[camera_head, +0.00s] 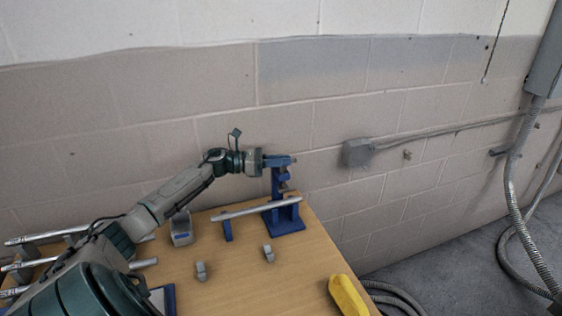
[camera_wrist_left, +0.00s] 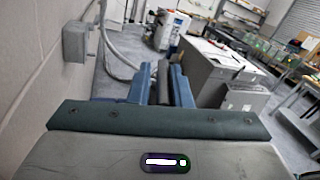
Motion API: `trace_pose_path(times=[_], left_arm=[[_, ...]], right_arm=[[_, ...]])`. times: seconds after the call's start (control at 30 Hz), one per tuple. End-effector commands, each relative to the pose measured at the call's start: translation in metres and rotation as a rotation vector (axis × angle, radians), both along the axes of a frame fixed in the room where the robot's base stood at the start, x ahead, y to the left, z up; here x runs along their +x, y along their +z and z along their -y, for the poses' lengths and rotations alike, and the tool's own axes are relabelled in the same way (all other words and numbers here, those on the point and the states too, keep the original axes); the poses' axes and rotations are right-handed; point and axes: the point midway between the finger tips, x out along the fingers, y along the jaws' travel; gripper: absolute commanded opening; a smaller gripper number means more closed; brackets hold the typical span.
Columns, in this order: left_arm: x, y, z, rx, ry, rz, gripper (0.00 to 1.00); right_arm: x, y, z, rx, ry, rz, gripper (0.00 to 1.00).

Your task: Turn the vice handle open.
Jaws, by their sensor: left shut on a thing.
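The blue vice (camera_head: 284,217) stands at the right back part of the wooden table. A long silver rod (camera_head: 250,210) lies level across it and over a small blue support (camera_head: 228,230). My left gripper (camera_head: 287,160) is at the top of the vice, its blue fingers pointing right. In the left wrist view its fingers (camera_wrist_left: 162,84) are shut on a dark grey piece, which appears to be the vice handle (camera_wrist_left: 163,80). The fingers mostly hide the handle in the head view. My right gripper is not in view.
Two small grey blocks (camera_head: 268,253) and a yellow object (camera_head: 347,296) are on the table (camera_head: 235,285). A grey device (camera_head: 181,228) stands near the back edge. Silver rods (camera_head: 50,235) lie at the left. A block wall with a grey box (camera_head: 357,152) is close behind.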

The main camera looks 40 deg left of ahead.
Motion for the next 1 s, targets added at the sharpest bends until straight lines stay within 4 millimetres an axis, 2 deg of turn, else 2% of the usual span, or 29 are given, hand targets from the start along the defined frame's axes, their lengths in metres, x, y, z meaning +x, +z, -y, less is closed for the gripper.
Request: trace_pose_path(times=[0.43,0.47,0.5,0.53,0.83,1.0], left_arm=[[-0.002,-0.005,0.003,-0.001,0.03,-0.008,0.0],[-0.003,-0.005,0.003,-0.001,0.03,-0.008,0.23],[-0.003,-0.005,0.003,-0.001,0.03,-0.008,0.31],[-0.002,-0.005,0.003,-0.001,0.031,-0.008,0.33],[-0.002,-0.003,0.001,0.0,0.034,-0.005,0.33],[-0.012,-0.005,-0.007,0.003,0.033,-0.006,0.33]], right_arm=[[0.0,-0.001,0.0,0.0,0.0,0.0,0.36],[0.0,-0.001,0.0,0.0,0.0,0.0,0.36],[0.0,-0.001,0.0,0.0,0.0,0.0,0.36],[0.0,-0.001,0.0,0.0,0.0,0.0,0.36],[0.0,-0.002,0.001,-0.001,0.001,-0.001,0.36],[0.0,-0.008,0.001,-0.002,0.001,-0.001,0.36]])
